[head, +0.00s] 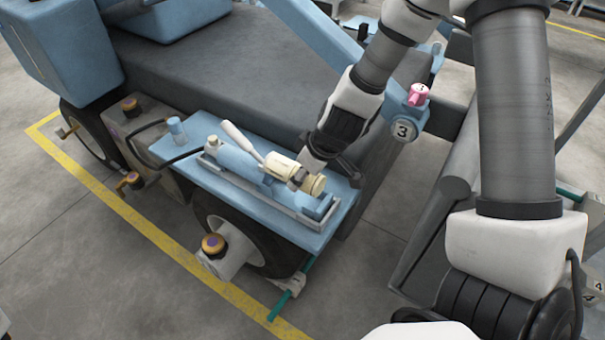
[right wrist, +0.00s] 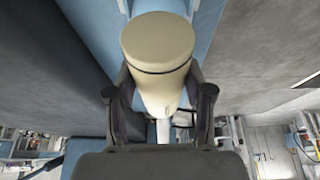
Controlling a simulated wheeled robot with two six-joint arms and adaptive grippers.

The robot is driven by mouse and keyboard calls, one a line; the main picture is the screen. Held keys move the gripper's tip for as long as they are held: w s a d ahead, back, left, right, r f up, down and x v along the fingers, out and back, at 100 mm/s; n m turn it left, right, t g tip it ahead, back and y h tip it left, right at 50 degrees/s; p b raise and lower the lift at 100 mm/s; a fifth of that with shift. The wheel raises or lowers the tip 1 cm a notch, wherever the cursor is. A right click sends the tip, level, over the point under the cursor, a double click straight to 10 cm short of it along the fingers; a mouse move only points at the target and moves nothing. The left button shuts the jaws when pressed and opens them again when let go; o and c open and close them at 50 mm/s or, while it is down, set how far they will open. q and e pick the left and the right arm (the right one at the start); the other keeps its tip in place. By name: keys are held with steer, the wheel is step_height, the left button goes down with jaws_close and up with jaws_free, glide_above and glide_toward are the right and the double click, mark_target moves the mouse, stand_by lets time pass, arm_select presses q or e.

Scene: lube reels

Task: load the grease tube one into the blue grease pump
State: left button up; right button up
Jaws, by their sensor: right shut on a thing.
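The blue grease pump (head: 236,160) lies along a grey rail on a light blue platform (head: 190,155), with a pale lever (head: 238,138) slanting up from it. The cream grease tube (head: 281,165) lies roughly in line with the pump body, at its right end. My right gripper (head: 298,180) is shut around the tube, and the tube's wider end (head: 315,185) sticks out to the right. In the right wrist view the tube (right wrist: 160,50) sits between both fingers (right wrist: 160,105). I cannot tell whether its far end is inside the pump. My left gripper is not in view.
A pink part (head: 418,94) sits on a blue bracket marked 3 (head: 405,130), close to my right arm. A black hose (head: 178,158) runs into the pump's left end. Below the platform are a wheel and a brown-knobbed fitting (head: 213,244). The floor in front is clear.

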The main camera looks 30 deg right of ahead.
steer(key=shift+f+b, duration=0.65)
steer(key=shift+f, duration=0.2)
steer(key=shift+f+b, duration=1.7)
steer(key=shift+f, duration=0.35)
steer(key=o, duration=1.3)
steer(key=shift+r, duration=0.1)
steer(key=shift+v, duration=3.05)
steer(key=shift+s+d+r, duration=0.1)
steer(key=shift+s+r, duration=0.15)
steer(key=shift+r, duration=0.35)
